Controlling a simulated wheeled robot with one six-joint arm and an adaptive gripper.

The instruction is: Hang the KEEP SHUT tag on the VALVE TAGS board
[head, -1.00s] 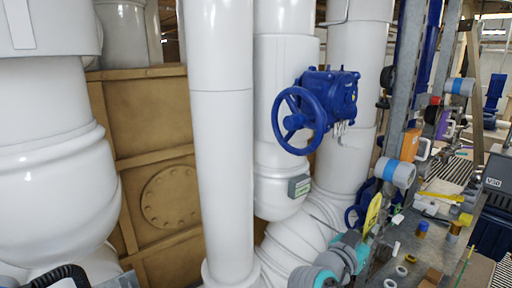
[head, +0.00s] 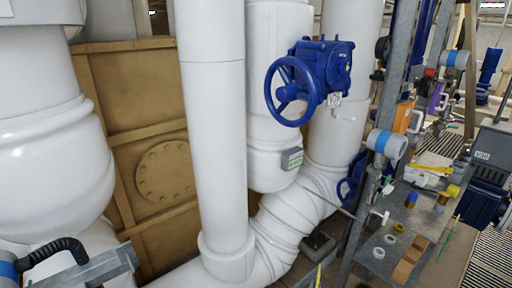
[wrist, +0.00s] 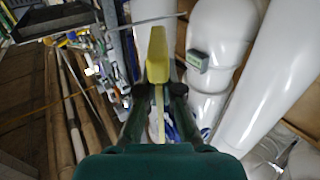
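My gripper (wrist: 160,92) shows in the wrist view, its two dark fingers closed on a yellow tag (wrist: 157,55). The tag stands out beyond the fingertips, and a thin yellow part runs down between the fingers. Its lettering cannot be read. In the head view only a yellow sliver (head: 319,275), seemingly the tag, shows at the bottom edge, and my gripper is below the picture. I cannot make out the VALVE TAGS board in either view.
A blue valve with a handwheel (head: 291,92) stands out from white pipes (head: 215,130). A small green-and-white plate (head: 292,158) is on one pipe. At right, a grey post (head: 388,120) rises beside a cluttered bench (head: 400,215).

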